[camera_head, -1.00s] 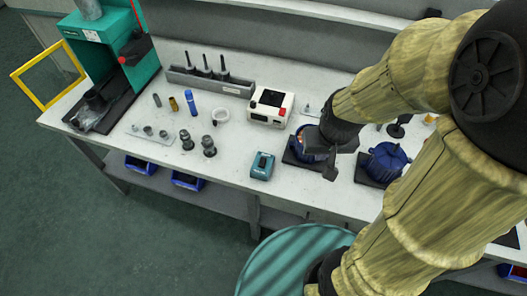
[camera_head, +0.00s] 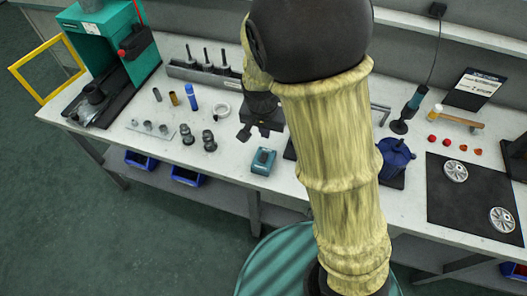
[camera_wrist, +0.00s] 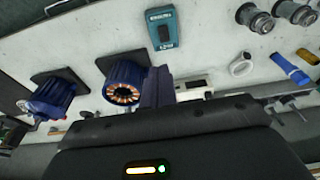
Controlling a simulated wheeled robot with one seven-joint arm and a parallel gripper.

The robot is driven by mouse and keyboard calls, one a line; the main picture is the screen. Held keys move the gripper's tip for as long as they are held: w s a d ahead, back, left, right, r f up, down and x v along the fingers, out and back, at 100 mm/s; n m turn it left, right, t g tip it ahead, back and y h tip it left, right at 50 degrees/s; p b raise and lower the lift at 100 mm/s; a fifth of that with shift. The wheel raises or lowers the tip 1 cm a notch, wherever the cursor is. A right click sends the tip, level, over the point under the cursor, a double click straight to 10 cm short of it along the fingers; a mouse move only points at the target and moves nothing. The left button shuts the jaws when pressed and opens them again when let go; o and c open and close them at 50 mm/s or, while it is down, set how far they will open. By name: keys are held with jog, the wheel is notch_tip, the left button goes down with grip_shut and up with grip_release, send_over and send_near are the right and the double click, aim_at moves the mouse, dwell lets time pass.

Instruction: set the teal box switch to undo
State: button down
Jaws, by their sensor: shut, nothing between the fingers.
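The teal box (camera_head: 263,161) sits near the front edge of the workbench in the head view, with a dark switch area on its top. In the wrist view the teal box (camera_wrist: 163,17) is at the top middle; its labels and switch setting are too small to read. My gripper (camera_head: 243,134) is above the bench, behind and left of the teal box in the head view, and apart from it. In the wrist view the gripper fingers (camera_wrist: 158,84) are together and empty, pointing toward the box.
A blue motor housing with copper windings (camera_wrist: 122,80) stands near the fingers in the wrist view; another blue housing (camera_head: 396,155) is right of my arm. Grey metal fittings (camera_head: 209,141) stand left of the box. A white ring (camera_head: 221,110) lies behind them. My arm hides the bench middle.

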aim_at(265, 155)
jog(key=shift+w+a+f, duration=0.1)
jog(key=shift+a+f, duration=0.05)
jog(key=shift+a, duration=0.45)
jog(key=shift+f, duration=0.15)
jog(key=f, duration=0.4)
jog(key=w+f, duration=0.1)
jog(key=f, duration=0.4)
jog(key=w+d+f, duration=0.1)
jog(key=f, duration=0.3)
jog(key=shift+w+f+p, duration=0.25)
jog(key=shift+p, duration=0.05)
